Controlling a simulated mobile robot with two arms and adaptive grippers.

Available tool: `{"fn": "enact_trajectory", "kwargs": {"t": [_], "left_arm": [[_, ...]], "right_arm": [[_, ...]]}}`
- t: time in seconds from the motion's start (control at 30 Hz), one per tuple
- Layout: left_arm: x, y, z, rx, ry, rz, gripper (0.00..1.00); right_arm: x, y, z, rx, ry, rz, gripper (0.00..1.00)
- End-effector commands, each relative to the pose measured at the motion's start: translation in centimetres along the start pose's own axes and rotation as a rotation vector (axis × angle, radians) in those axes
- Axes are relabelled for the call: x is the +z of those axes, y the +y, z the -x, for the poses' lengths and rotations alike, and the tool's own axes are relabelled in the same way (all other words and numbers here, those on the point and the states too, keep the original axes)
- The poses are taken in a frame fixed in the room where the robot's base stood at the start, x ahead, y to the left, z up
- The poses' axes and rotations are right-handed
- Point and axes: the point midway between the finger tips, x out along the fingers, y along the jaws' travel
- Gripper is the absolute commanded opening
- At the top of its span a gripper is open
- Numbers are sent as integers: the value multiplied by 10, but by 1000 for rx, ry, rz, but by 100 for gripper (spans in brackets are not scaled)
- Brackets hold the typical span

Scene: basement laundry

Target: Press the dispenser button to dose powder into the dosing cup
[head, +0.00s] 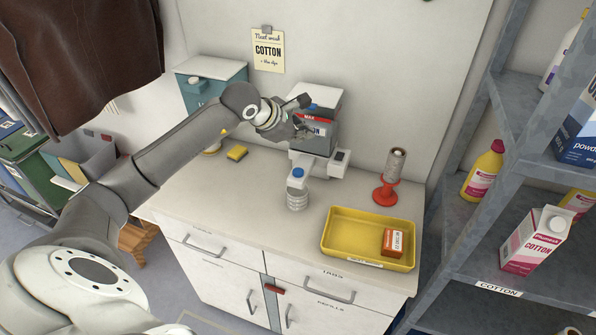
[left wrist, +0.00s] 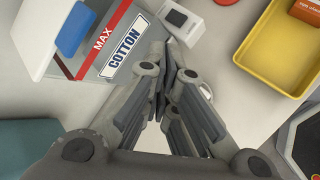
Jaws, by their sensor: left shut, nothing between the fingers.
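The dispenser (head: 320,108) is a grey box with a red MAX band and a COTTON label, standing at the back of the white counter. Its label also shows in the left wrist view (left wrist: 124,45). A small white block with a dark square button (head: 340,156) sits at the dispenser's lower right; the button also shows in the left wrist view (left wrist: 176,18). My left gripper (head: 303,130) is shut and empty, in front of the dispenser and up and left of the button in the head view. I cannot make out the dosing cup with certainty. My right gripper is not in view.
A blue-capped clear bottle (head: 297,191) stands in front of the dispenser. A red stand with a roll (head: 386,193) and a yellow tray (head: 343,253) holding an orange box (head: 398,242) are to the right. A yellow sponge (head: 237,153) lies left. Shelves (head: 455,225) border the right.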

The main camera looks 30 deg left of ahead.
Motion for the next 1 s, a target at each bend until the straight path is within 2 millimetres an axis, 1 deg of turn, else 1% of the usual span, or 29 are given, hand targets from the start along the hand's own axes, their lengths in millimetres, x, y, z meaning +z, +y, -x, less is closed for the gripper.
{"fn": "enact_trajectory", "kwargs": {"t": [0.27,0.5,0.53,0.6,0.77,1.0], "left_arm": [[-14,-15,-20,-3,-1,2,0],[-32,-33,-44,-3,-1,3,0],[-35,-36,-49,-1,-1,1,0],[-39,-40,-54,-1,-1,1,0],[-43,-44,-60,-1,-1,1,0],[-43,-44,-60,-1,-1,1,0]], "right_arm": [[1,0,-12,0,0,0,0],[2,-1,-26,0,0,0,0],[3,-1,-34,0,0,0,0],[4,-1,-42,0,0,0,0],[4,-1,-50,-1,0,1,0],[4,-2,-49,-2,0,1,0]]}}
